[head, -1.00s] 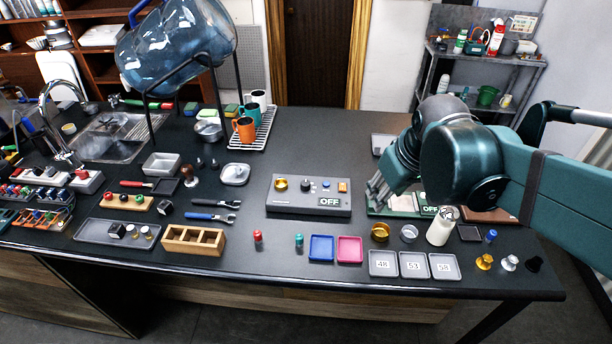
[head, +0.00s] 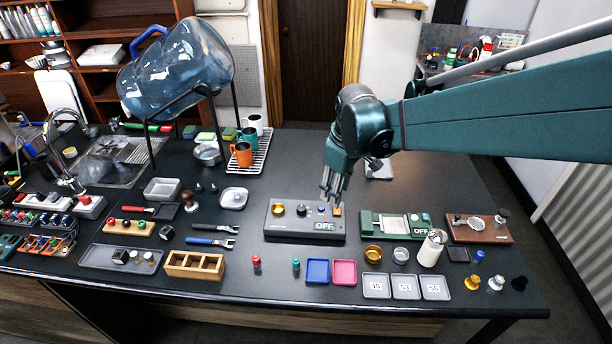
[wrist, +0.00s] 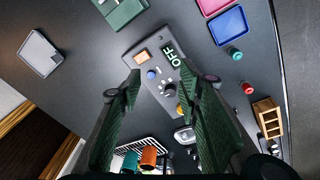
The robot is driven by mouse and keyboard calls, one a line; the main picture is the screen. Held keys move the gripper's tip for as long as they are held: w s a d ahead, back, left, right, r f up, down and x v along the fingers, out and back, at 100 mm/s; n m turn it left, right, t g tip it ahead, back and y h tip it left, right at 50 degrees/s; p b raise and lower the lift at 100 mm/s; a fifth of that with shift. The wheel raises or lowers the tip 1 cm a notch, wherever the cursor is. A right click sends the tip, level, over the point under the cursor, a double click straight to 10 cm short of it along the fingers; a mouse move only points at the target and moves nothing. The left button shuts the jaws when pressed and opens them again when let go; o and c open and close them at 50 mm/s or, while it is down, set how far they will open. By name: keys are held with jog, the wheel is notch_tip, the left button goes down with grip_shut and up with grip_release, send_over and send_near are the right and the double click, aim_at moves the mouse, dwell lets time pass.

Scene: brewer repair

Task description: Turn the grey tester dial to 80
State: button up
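The grey tester (head: 275,231) stands on the black table in the middle of the head view. Its dark round dial (head: 299,209) sits on top between a gold cup (head: 278,210) and a blue button (head: 321,210). My gripper (head: 332,194) points down above the tester's right end, near the orange button (head: 337,211). In the wrist view my gripper (wrist: 160,74) is open and empty.
A green tester-like box (head: 370,225) stands right of the grey tester, with a white bottle (head: 431,250) in front. Blue (head: 317,271) and pink (head: 344,272) trays lie in front. A drying rack with mugs stands behind to the left.

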aim_at(302, 208)
jog(key=w+a+f+n+p, duration=0.1)
jog(key=w+a, duration=0.1)
jog(key=a, duration=0.1)
jog(key=w+a+f+n+g+p, duration=0.1)
jog(key=w+a+f+n+p, duration=0.1)
jog(key=a, duration=0.2)
jog(key=w+a+f+n+g+p, duration=0.1)
jog(key=w+a+f+p, duration=0.1)
jog(key=a, duration=0.1)
jog(key=shift+a+f+n+h, duration=0.25)
jog(key=shift+a+n+h, duration=0.05)
jog(key=shift+a+n, duration=0.1)
jog(key=shift+w+f, duration=0.1)
jog(key=shift+s+f, duration=0.2)
jog(key=shift+f, duration=3.65)
jog(key=c, duration=0.9)
